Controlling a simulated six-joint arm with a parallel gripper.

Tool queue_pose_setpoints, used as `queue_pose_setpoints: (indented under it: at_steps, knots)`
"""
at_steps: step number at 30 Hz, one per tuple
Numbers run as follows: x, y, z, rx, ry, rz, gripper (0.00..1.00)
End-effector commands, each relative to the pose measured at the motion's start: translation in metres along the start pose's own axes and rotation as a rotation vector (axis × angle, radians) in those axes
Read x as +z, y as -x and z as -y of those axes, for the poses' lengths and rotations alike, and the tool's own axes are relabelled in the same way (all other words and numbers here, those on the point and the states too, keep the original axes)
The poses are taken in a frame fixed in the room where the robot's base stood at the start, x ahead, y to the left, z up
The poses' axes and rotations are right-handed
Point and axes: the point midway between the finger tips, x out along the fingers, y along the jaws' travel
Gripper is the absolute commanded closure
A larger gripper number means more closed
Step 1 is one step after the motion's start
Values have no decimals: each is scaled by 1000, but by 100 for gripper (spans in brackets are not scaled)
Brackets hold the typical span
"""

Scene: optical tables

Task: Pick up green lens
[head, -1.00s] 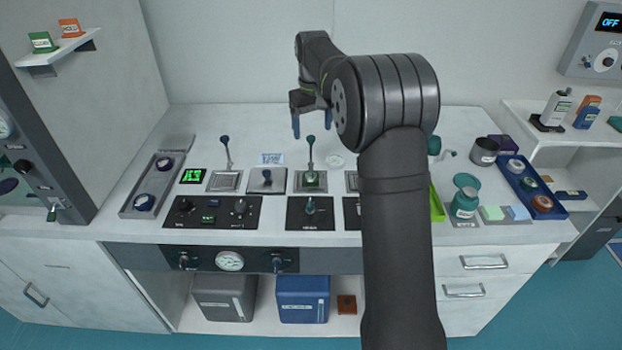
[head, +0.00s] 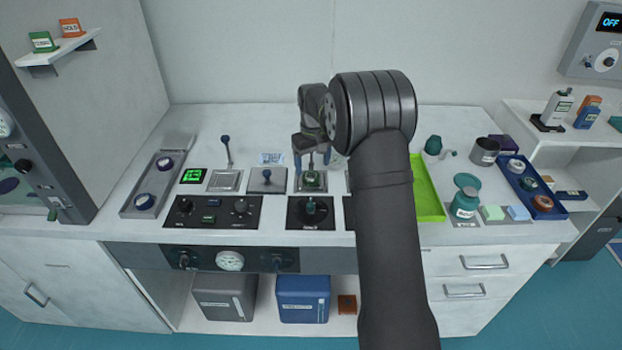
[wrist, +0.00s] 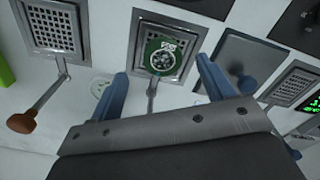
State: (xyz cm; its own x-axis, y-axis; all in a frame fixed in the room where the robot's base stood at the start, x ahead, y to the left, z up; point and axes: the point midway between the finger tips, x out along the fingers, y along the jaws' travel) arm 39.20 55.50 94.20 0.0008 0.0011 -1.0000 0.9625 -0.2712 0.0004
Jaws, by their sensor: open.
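A green piece with a round, clear, lens-like centre (wrist: 160,55) sits on a square metal plate in the wrist view. It also shows as a small green patch (head: 312,180) in the head view. My gripper (wrist: 162,68) is open, with its blue fingers apart on either side of the green piece in the picture. In the head view my gripper (head: 312,160) is above and just behind that plate. I see no contact, and the height gap is hard to judge. A thin metal lever (wrist: 151,98) stands by the plate, between the fingers in the picture.
Another plate with an orange-knobbed lever (wrist: 22,122) lies to the left in the wrist view. A grey plate (head: 267,181) with a dark-knobbed lever is left of the green piece. A blue tray (head: 553,211) with several ringed discs and a lime-green tray (head: 427,200) are at the right.

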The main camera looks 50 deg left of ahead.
Motion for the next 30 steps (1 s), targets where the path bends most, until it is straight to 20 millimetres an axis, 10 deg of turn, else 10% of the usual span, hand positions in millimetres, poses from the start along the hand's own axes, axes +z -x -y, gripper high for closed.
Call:
queue_pose_setpoints:
  at_steps: [16, 24, 30]
  knots:
    - [-2, -46, 2, -1, 0, 0, 25]
    - [-2, -46, 2, -1, 0, 1, 75]
    - [-2, -45, 2, -1, 0, 0, 75]
